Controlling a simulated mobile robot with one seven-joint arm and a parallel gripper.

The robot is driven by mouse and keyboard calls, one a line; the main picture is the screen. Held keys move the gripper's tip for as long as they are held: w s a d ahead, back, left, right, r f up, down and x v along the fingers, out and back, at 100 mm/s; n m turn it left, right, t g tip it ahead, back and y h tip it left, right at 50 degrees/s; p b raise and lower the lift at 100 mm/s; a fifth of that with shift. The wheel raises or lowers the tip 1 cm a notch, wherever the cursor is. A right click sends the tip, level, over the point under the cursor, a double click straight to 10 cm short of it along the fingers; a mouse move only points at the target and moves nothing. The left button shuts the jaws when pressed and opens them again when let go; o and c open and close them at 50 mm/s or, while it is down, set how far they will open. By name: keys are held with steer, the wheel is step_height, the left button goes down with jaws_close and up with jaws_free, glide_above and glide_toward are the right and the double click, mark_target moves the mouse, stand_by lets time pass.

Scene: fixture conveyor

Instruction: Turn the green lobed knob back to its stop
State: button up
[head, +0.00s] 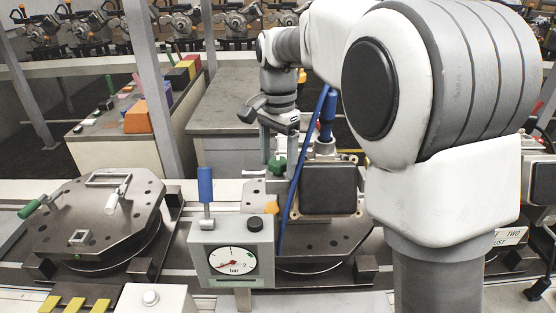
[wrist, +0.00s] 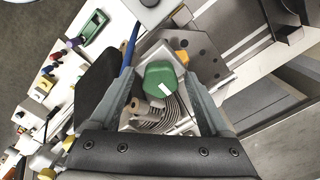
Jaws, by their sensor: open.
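The green lobed knob (head: 277,166) sits on the fixture near the middle of the head view, just under my gripper. In the wrist view the green knob (wrist: 160,84) shows large, with a white mark on its top. My gripper (head: 278,150) points down over the knob. In the wrist view its two fingers (wrist: 165,100) stand apart, one on each side of the knob. I cannot tell whether either finger touches it. The lower part of the knob is hidden.
A gauge box (head: 232,252) with a blue-handled lever (head: 205,185) stands in front. A dark square block (head: 328,188) lies right of the knob, and a blue hose (head: 300,165) runs close by. A second fixture plate (head: 90,215) is at left.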

jaws_close()
stand_by(0.4)
steer(key=shift+n, duration=0.3)
steer(key=n+p, duration=0.1)
steer(key=n, duration=0.2)
steer(key=shift+r+p, duration=0.1)
steer(key=shift+p, duration=0.3)
steer(key=n+p, duration=0.1)
steer(key=n, duration=0.4)
steer(key=shift+n+p, duration=0.4)
steer(key=n+p, duration=0.1)
steer(key=n, duration=0.3)
steer(key=shift+n, duration=0.3)
steer(key=shift+n+p, duration=0.5)
steer(key=shift+n, duration=1.4)
